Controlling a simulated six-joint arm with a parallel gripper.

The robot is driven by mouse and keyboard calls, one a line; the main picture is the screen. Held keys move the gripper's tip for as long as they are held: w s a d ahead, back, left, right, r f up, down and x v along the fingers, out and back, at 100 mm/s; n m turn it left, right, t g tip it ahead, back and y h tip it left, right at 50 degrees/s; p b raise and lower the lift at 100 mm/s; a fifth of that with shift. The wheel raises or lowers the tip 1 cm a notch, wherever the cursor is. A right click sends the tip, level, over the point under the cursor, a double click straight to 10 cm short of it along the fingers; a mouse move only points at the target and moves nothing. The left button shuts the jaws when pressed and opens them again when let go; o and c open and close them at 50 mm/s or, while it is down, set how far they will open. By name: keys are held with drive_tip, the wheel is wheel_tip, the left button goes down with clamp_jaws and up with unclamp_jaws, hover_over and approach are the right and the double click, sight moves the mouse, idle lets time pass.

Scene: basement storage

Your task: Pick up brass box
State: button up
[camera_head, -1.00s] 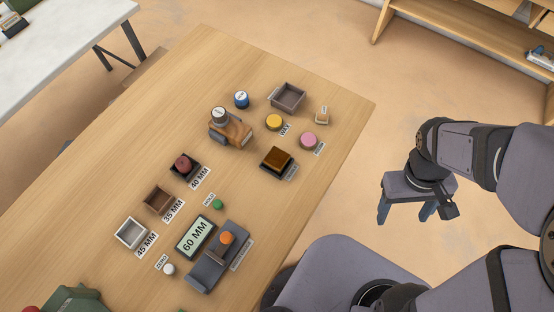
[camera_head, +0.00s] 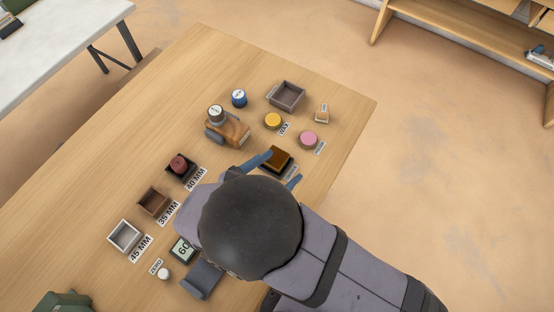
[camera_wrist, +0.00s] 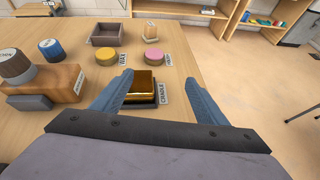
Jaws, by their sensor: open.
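The brass box (camera_head: 277,158) is a small brown-gold block sitting on a dark cradle base (camera_head: 266,171) near the table's right edge. In the wrist view the brass box (camera_wrist: 140,86) shows shiny gold between my fingers, with a label reading CRADLE (camera_wrist: 163,91) to its right. My gripper (camera_head: 283,169) is open, its two blue fingers spread on either side of the box. In the wrist view my gripper (camera_wrist: 159,92) has its fingertips left and right of the box, and no contact shows. I cannot tell the fingertips' height above the table.
A wooden block device with a grey-topped knob (camera_head: 228,130) stands left of the box. Yellow (camera_head: 272,120) and pink (camera_head: 308,140) discs, a blue cylinder (camera_head: 239,98) and a grey-brown tray (camera_head: 286,97) lie beyond. Open floor is to the right.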

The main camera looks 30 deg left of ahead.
sight(274, 159)
drive_tip(key=s+a, duration=0.1)
drive_tip(key=s+a+n+y, duration=0.1)
drive_tip(key=s+a+n+t, duration=0.1)
drive_tip(key=shift+f+y, duration=0.3)
drive_tip(key=shift+y, duration=0.1)
drive_tip(key=shift+p+x, duration=0.35)
drive_tip(key=shift+x, duration=1)
drive_tip(key=shift+p+x, duration=0.8)
drive_tip(key=shift+x, duration=1.6)
drive_tip(key=shift+s+a+f, duration=0.1)
drive_tip(key=shift+s+a, duration=0.05)
drive_tip(key=c, duration=1.2)
